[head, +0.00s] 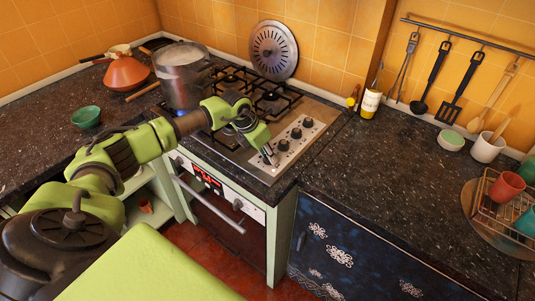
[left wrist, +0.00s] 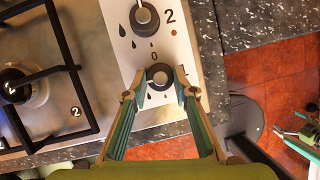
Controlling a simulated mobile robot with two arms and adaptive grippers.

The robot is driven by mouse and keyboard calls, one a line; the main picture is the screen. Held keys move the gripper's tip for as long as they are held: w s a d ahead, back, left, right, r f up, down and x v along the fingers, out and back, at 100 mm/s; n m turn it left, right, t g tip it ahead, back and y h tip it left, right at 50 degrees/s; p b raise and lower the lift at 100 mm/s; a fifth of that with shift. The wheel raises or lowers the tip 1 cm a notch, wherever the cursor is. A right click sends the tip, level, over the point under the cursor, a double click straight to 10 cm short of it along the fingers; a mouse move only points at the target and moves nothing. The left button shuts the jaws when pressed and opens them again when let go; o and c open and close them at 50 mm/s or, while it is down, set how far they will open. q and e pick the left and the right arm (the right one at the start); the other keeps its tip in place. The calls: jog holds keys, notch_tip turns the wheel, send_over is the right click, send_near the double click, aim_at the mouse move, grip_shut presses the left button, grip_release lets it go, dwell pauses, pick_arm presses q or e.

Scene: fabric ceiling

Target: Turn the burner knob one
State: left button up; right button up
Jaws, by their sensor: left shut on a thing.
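The control panel (head: 288,147) of the hob is a pale strip with a row of black knobs along its right side. Burner knob one (left wrist: 158,75) is a round dark knob at the near end, beside a printed 1, with a 0 and drop marks around it. My left gripper (left wrist: 159,88) is shut on this knob, one finger on each side. In the head view my left gripper (head: 270,156) reaches the panel's near end and hides most of that knob. At the right edge of the left wrist view, green and teal parts may be my right gripper (left wrist: 300,136); its jaws are unclear.
Knob two (left wrist: 145,18) sits just beyond knob one. A steel pot (head: 181,76) stands on the hob's left side, close to my arm. Black grates (head: 270,100) cover the burners. The counter (head: 385,165) right of the hob is mostly clear.

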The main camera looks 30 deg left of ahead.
pick_arm(q)
jog(key=shift+a+f+m+b, duration=0.15)
jog(key=shift+m+b, duration=0.25)
jog(key=shift+b, duration=0.25)
jog(key=m+b, duration=0.2)
jog(key=b, duration=0.1)
jog(key=m+g+h+b, duration=0.1)
jog(key=m+b, duration=0.1)
jog(key=m, duration=0.1)
jog(key=m+g+h+b, duration=0.1)
jog(key=m+b, duration=0.1)
jog(key=b, duration=0.1)
jog(key=shift+w+b, duration=0.25)
jog(key=shift+b, duration=0.1)
jog(key=m+g+b, duration=0.1)
jog(key=m, duration=0.1)
jog(key=m+h+b, duration=0.1)
jog(key=m+b, duration=0.1)
jog(key=shift+w+m+g, duration=0.1)
jog(key=shift+m+g, duration=0.3)
jog(key=m+b, duration=0.1)
jog(key=m, duration=0.1)
jog(key=m+g+b, duration=0.1)
jog(key=m, duration=0.1)
jog(key=shift+w+g, duration=0.1)
jog(key=shift+g, duration=0.2)
jog(key=shift+m, duration=0.4)
jog(key=o, duration=1.1)
